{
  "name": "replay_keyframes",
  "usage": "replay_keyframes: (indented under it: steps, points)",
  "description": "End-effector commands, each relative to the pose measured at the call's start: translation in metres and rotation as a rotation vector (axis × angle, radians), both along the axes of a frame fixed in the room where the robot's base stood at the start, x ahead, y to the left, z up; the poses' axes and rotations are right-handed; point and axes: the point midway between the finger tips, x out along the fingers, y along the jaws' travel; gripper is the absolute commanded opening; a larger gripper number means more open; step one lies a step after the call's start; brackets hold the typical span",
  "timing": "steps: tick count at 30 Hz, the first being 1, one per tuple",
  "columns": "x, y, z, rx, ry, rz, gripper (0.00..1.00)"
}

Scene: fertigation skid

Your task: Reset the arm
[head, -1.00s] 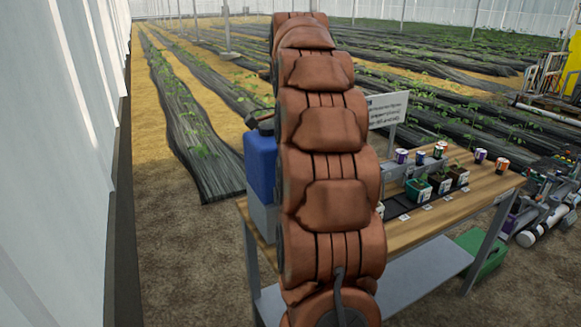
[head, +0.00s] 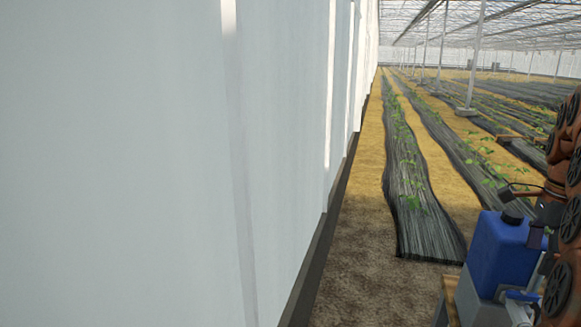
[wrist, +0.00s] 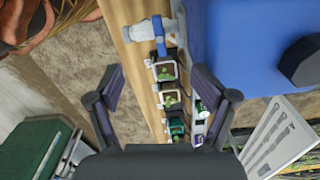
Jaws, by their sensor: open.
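My gripper (wrist: 156,72) shows in the wrist view with its two dark fingers spread wide apart and nothing between them. A blue jug (wrist: 235,45) fills the upper right of the wrist view.
A pale greenhouse wall (head: 150,160) fills the head view's left. Planted rows under black film (head: 420,200) run away from me, with bare soil in front. In the wrist view, a white sign (wrist: 277,140) stands lower right and a green box (wrist: 35,150) lower left.

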Motion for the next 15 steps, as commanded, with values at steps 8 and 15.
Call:
replay_keyframes:
  steps: [8,15]
  points:
    - [0.0,0.0,0.029,0.0,0.001,0.0,0.81]
    - [0.0,0.01,0.039,0.003,0.004,0.038,0.81]
